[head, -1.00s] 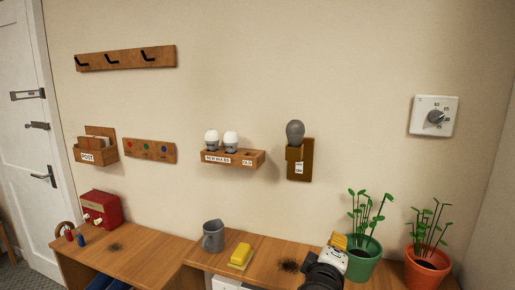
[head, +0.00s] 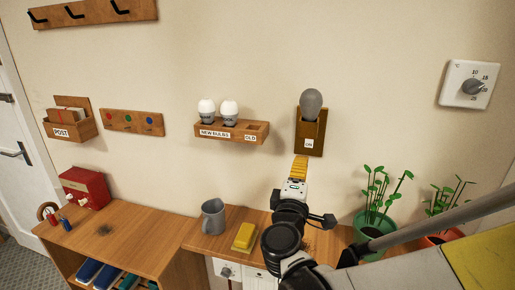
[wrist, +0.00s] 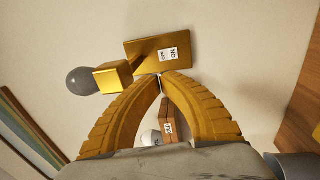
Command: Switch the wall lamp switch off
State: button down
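The wall lamp (head: 311,140) is a brown wooden plate on the wall with a grey, unlit-looking bulb (head: 312,104) on top. A small white switch label on it reads ON in the head view (head: 309,143). In the wrist view the plate (wrist: 145,50) looks golden, and the white label (wrist: 168,54) shows OFF and ON. My gripper (wrist: 161,76) has yellow fingers whose tips meet with nothing between them. The tips appear just beside the plate's edge, near the label; contact cannot be told. In the head view my gripper (head: 299,160) is just below the lamp.
A bulb rack (head: 235,130) with two white bulbs is left of the lamp. A thermostat (head: 469,85) is at right. The wall around the lamp is clear.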

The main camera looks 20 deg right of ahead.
jog(key=b+x, duration=0.2)
jog(key=x, duration=0.9)
jog(key=shift+w+d, duration=0.15)
jog(key=shift+w+d+r, duration=0.15)
jog(key=shift+w+d, duration=0.2)
jog(key=shift+w, duration=0.2)
jog(key=shift+w, duration=0.1)
send_near(307, 141)
jog(key=s+a+r, duration=0.2)
jog(key=s, duration=0.1)
jog(key=shift+w+d+f, duration=0.1)
jog(key=shift+w+f, duration=0.05)
jog(key=shift+f, duration=0.05)
